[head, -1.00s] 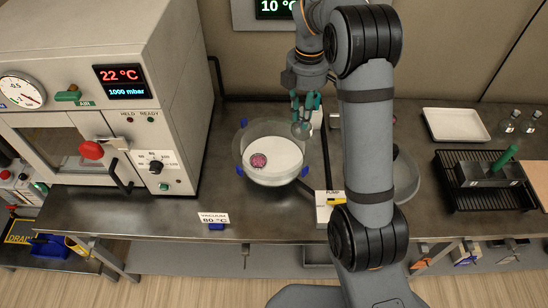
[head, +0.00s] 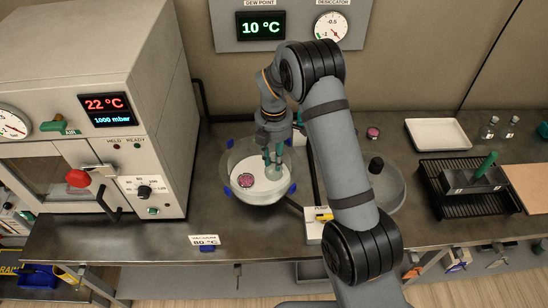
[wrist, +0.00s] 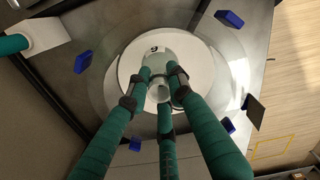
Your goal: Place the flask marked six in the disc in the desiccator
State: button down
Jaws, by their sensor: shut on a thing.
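My gripper (head: 274,153) has green fingers and is shut on a small clear flask. In the wrist view the flask (wrist: 156,67) carries a label reading 6, and the fingers (wrist: 162,88) close around its neck. The desiccator (head: 235,160) is a clear round bowl with blue pads around it. Its white disc (head: 264,184) lies inside and also shows in the wrist view (wrist: 203,70). The flask is over the disc, inside the bowl's outline. I cannot tell whether its base touches the disc. A dark pink round thing (head: 246,181) is on the left of the disc.
The desiccator lid (head: 391,190) with a black knob lies to the right, behind my arm. A pump box (head: 314,231) is at front right. The oven (head: 150,100) stands close on the left. A white tray (head: 438,134), black rack (head: 440,204) and small flasks (head: 489,127) are farther right.

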jog(key=shift+f, duration=0.15)
jog(key=c, duration=1.6)
grip_release()
jog(key=shift+o, duration=0.3)
notch_tip(320, 180, up, 12)
jog(key=b, duration=0.1)
jog(key=shift+r, duration=0.2)
